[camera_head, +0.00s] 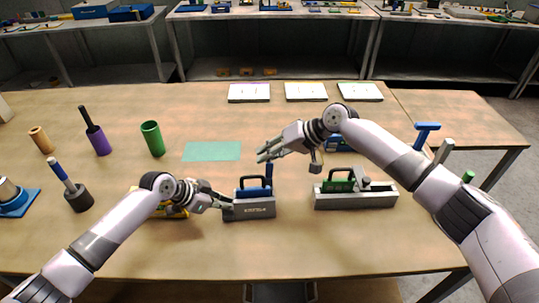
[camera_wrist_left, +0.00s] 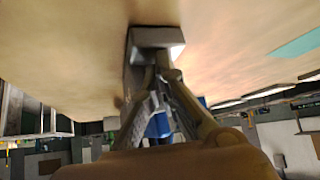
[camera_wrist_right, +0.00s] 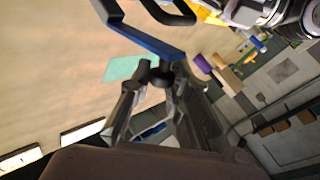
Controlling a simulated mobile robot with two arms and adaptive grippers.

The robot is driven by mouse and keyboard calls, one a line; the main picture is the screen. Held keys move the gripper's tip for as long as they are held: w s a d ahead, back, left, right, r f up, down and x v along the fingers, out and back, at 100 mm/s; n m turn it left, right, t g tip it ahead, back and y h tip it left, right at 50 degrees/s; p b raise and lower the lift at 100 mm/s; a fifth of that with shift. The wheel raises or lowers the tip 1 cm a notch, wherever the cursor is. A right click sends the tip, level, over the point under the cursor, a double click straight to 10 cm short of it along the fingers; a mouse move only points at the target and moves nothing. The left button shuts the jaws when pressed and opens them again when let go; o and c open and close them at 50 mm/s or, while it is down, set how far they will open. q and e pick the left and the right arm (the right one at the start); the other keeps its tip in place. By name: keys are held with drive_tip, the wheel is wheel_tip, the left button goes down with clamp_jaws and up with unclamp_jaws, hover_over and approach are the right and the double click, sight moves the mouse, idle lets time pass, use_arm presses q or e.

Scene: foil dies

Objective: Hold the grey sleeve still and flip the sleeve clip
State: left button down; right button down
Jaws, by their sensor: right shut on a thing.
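The grey sleeve (camera_head: 262,212) sits on the table at front centre, with a blue clip (camera_head: 252,193) on top. The clip's blue lever (camera_head: 269,178) stands upright at the right end; it shows as a blue bar in the right wrist view (camera_wrist_right: 150,42). My right gripper (camera_head: 264,156) is at the lever's top, shut on it. My left gripper (camera_head: 228,205) is at the sleeve's left end. In the left wrist view its fingers lie over the grey sleeve (camera_wrist_left: 155,37); whether they grip it is unclear.
A second grey block with a green clip (camera_head: 340,201) stands to the right. A yellow object (camera_head: 172,212) is partly hidden behind my left arm.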

drive_tip(key=shift+w+d+r, duration=0.1)
drive_tip(key=shift+w+r, duration=0.1)
drive_tip(key=shift+w, duration=0.05)
idle(0.7)
drive_tip(key=c, duration=1.9)
unclamp_jaws()
drive_tip(key=o, duration=0.4)
drive_tip(key=shift+s+f, duration=0.1)
drive_tip(key=shift+f, duration=0.05)
drive_tip(key=v, duration=1.2)
drive_tip(key=shift+s, duration=0.2)
drive_tip(key=shift+c, duration=0.4)
